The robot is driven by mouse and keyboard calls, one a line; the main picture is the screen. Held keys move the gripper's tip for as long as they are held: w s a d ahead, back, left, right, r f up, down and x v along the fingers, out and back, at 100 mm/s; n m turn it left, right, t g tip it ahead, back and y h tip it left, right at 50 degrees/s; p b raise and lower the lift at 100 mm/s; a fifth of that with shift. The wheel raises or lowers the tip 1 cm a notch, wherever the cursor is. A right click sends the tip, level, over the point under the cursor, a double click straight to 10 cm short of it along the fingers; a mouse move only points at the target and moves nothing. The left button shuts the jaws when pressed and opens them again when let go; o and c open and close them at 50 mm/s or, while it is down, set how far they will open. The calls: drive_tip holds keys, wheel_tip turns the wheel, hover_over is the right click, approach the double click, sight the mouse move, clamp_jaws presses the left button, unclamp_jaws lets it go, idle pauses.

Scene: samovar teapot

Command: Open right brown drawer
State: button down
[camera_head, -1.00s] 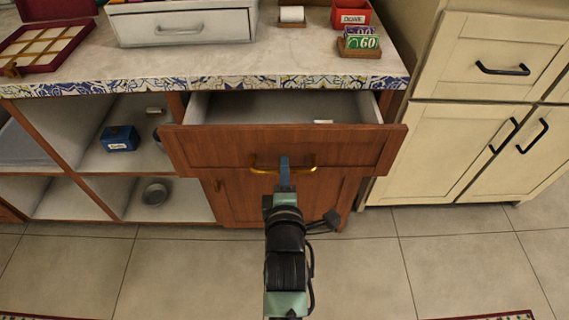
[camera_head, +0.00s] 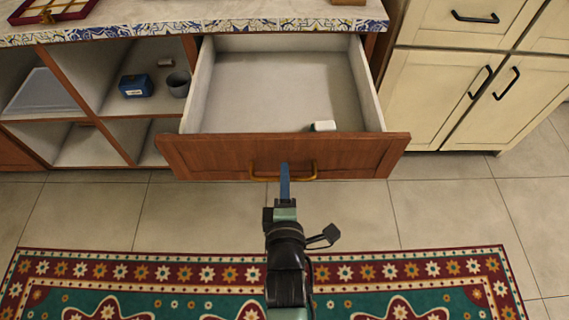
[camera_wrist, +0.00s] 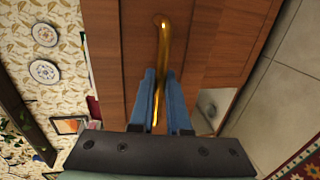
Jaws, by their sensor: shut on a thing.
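The brown drawer (camera_head: 215,152) is pulled well out from under the counter in the head view, and its pale interior (camera_head: 285,85) shows. A small white and green item (camera_head: 323,126) lies inside near the front right. A brass handle (camera_head: 302,170) runs across the drawer front. My gripper (camera_head: 284,172) is at the middle of this handle. In the wrist view, the blue fingers of my gripper (camera_wrist: 161,88) lie on either side of the brass handle (camera_wrist: 163,45), shut on it.
Open shelves at the left hold a blue box (camera_head: 136,86) and a grey cup (camera_head: 178,84). Cream cabinets (camera_head: 440,100) stand at the right. A patterned rug (camera_head: 150,280) lies on the tiled floor under my arm.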

drive_tip(key=shift+s, duration=0.5)
drive_tip(key=c, duration=0.9)
unclamp_jaws()
drive_tip(key=p+v, duration=0.2)
drive_tip(key=v, duration=1.1)
